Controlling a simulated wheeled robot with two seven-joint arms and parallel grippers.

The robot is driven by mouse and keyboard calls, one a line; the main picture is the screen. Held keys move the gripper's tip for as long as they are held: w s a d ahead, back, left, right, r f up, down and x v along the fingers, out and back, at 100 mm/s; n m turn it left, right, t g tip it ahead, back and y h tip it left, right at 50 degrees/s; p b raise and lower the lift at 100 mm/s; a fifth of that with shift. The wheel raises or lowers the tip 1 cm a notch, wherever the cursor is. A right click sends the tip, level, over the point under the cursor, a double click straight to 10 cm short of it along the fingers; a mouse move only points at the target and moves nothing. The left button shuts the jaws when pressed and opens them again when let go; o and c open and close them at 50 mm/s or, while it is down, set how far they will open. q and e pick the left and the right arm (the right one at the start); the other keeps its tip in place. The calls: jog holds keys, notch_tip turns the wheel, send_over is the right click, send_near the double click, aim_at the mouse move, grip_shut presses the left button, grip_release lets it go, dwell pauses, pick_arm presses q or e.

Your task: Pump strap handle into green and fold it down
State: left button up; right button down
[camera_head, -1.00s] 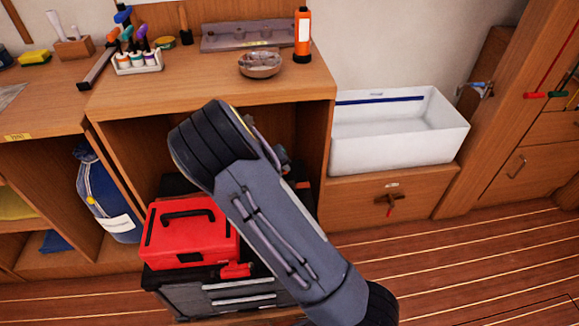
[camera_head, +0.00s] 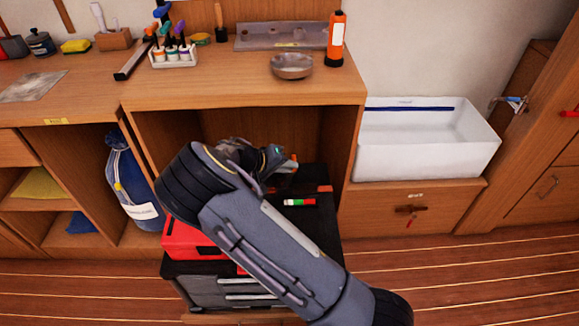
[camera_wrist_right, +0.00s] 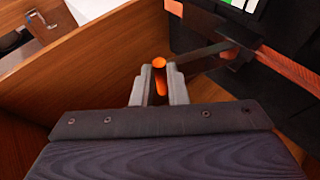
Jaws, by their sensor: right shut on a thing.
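My right gripper (camera_head: 272,163) is over the black top of the chest (camera_head: 320,230) in the open bay; my own wrist partly hides it. In the right wrist view, the fingers of the right gripper (camera_wrist_right: 159,72) are shut on an orange-ended strap handle (camera_wrist_right: 159,63). A dark bar runs from near the fingers toward an orange strap (camera_wrist_right: 292,72). A small gauge (camera_head: 300,202) with green, white and red parts lies on the chest top, just right of my wrist; a white and green edge of it shows in the wrist view (camera_wrist_right: 243,4). My left gripper is out of view.
A red toolbox (camera_head: 186,240) sits on the chest, mostly behind my forearm. Wooden bay walls (camera_head: 348,145) stand close on the right, with the counter above holding a metal bowl (camera_head: 292,66) and orange flashlight (camera_head: 336,38). A white sink (camera_head: 425,155) is further right.

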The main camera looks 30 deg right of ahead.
jog(key=shift+a+f, duration=0.3)
jog(key=c, duration=1.4)
grip_release()
jog(key=shift+w, duration=0.15)
jog(key=shift+c, duration=0.2)
jog(key=shift+d+r, duration=0.1)
jog(key=p+v, duration=0.1)
jog(key=v, duration=0.7)
